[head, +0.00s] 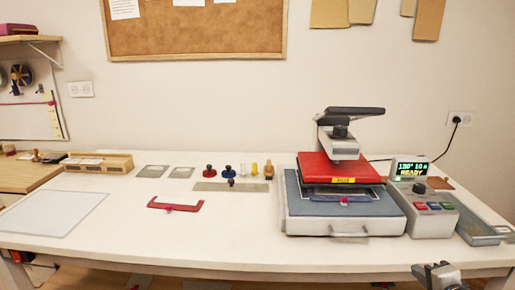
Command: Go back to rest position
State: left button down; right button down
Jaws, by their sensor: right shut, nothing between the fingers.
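My right gripper (436,268) shows at the bottom right of the head view, by the front edge of the white table (230,238). It is shut and empty, apart from everything on the table. My left gripper is not in view. A heat press (342,170) with a red upper plate, a grey-blue lower bed and a black handle stands on the right of the table. A control box (425,207) beside it has a lit display reading "READY".
A red bracket-like tool (175,205) lies mid-table. Several small stamp-like pieces stand behind it near a flat metal strip (215,187). A pale sheet (53,213) lies at left, and a grey tray (478,233) at far right. The front middle of the table is clear.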

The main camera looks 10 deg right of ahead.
jog(key=s+a+f+n+g+y, duration=0.1)
jog(key=s+a+f+n+y, duration=0.1)
jog(key=s+a+f+n, duration=0.2)
jog(key=s+a+f+n+g+y, duration=0.1)
jog(key=s+a+f+n, duration=0.3)
jog(key=a+n, duration=0.6)
jog(key=s+a+f+n+g+y, duration=0.1)
jog(key=s+a+f+n+y, duration=0.2)
jog(key=a, duration=1.5)
notch_tip(320, 180, down, 5)
jog(key=s+n, duration=0.2)
jog(key=n, duration=0.2)
jog(key=shift+a, duration=0.25)
jog(key=shift+d, duration=0.1)
